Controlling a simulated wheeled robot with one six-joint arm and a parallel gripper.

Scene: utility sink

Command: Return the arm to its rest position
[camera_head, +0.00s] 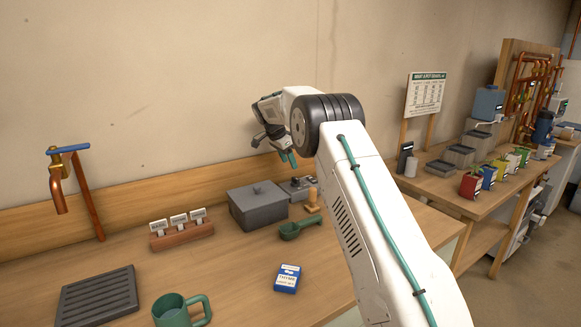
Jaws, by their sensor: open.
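My white arm rises from the lower right and bends at a dark ribbed joint in the middle of the view. My gripper (288,158) hangs at its far end, above the back of the bench, with teal fingertips pointing down. It is open, and I see nothing between its fingers. It is in the air above the grey lidded box (258,207) and apart from it. Part of the wrist is hidden behind the joint.
The wooden bench holds a green mug (172,314), a blue and white packet (288,279), a green scoop (298,228), a slatted grey tray (97,297) and a label rack (181,233). A copper tap (60,190) is at left.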

